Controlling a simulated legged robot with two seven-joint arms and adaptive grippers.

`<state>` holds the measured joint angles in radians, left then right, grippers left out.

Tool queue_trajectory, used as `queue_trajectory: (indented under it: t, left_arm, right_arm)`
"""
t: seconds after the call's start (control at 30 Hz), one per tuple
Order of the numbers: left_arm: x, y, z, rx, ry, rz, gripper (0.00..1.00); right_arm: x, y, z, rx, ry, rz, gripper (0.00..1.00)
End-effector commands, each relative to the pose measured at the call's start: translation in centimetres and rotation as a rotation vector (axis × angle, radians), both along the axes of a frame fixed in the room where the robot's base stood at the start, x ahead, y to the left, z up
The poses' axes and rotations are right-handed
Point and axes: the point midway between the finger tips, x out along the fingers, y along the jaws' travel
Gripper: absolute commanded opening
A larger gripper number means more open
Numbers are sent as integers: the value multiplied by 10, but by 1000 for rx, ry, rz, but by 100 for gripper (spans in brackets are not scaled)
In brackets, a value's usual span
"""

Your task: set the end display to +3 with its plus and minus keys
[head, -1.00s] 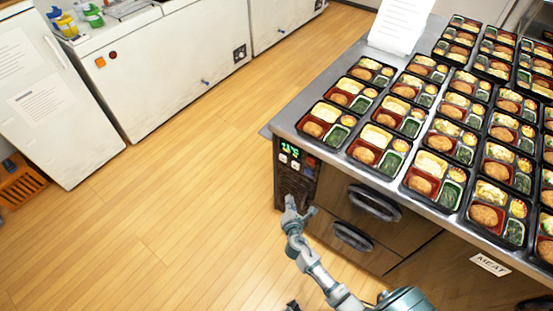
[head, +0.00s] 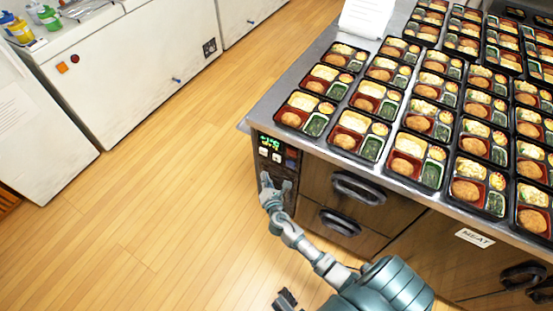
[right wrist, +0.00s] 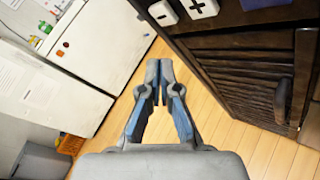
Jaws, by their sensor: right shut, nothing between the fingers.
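The end display (head: 269,142) glows green on the dark end panel of the bento counter; its figure is too small to read surely. Two white keys sit below it, a left key (head: 263,152) and a right key (head: 276,157). In the right wrist view the plus key (right wrist: 163,12) and the minus key (right wrist: 200,7) show at the top edge. My right gripper (head: 266,181) is shut and empty, below the keys and apart from them; its closed fingers also show in the right wrist view (right wrist: 159,75). A dark piece at the bottom edge may be my left gripper (head: 285,299); its jaws are unclear.
A red-brown square (head: 291,154) sits right of the keys. A slatted vent (right wrist: 245,80) lies below them. The steel counter top (head: 262,108) overhangs the panel and carries many bento trays. Drawer handles (head: 358,188) stick out at right. The wooden floor (head: 150,200) at left is clear.

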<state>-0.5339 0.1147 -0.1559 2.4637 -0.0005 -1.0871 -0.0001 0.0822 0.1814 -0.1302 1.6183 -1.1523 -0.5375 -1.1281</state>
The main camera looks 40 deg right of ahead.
Motion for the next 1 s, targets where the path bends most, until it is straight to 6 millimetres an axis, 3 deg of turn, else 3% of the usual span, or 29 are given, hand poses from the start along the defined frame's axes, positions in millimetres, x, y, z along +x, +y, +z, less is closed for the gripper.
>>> queue_trajectory:
  t: [0.4,1.0]
  left_arm:
    - [7,-1,3,-8,-38,-1,0]
    - [7,-3,3,-9,-40,-3,0]
  right_arm:
    - [20,-49,0,-1,0,0,0]
    - [23,-56,0,1,-1,1,0]
